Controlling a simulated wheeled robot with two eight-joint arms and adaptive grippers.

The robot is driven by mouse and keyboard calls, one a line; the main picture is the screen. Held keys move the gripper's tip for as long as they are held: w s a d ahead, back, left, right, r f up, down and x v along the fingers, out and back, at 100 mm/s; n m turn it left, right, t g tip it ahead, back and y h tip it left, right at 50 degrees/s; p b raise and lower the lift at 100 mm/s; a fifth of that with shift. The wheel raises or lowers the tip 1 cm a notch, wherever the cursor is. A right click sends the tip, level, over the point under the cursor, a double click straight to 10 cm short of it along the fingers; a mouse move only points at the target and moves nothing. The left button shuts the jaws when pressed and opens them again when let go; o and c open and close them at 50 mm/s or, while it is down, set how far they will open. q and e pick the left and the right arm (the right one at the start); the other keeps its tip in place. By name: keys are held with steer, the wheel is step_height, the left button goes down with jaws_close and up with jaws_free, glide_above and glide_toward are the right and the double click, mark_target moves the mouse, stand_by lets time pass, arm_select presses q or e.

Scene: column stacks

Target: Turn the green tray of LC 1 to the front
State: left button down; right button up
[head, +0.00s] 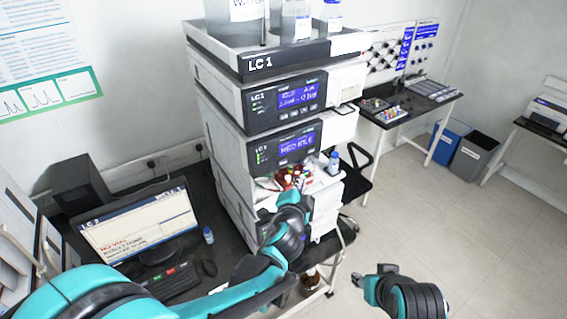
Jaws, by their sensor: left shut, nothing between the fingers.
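The LC 1 stack (262,95) of pale instrument modules stands in the middle, with "LC 1" on its top tray and lit blue displays. A lower open bay holds a cluster of small red, white and dark items (291,177). I cannot make out a green tray there; my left gripper and wrist cover part of the bay. My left gripper (291,196) is shut and empty, right in front of this bay; whether it touches anything is unclear. My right gripper (368,282) is low at the right, apart from the stack, and its finger opening is unclear.
A small blue-capped bottle (333,163) stands at the bay's right side. Bottles (296,20) stand on top of the stack. A monitor (140,228) and keyboard (168,282) are left of it. Open floor (430,225) lies to the right, with bins (472,155) behind.

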arm_select(q)
steer(key=w+a, duration=0.3)
steer(key=w, duration=0.2)
steer(key=shift+a, duration=0.3)
stand_by(1.3)
steer(key=shift+w+a+b, duration=0.25)
steer(key=shift+w+b, duration=0.05)
steer(key=shift+b, duration=0.05)
steer(key=shift+w+a, duration=0.2)
steer(key=shift+w, duration=0.1)
stand_by(0.6)
stand_by(0.3)
steer(key=shift+s+d, duration=0.5)
steer(key=shift+s, duration=0.2)
steer(key=shift+s+d+b, duration=0.15)
steer(key=shift+s+d, duration=0.6)
steer(key=shift+s, duration=0.25)
steer(key=shift+s+d+b, duration=0.15)
steer(key=shift+s+d, duration=0.55)
steer(key=shift+s, duration=0.3)
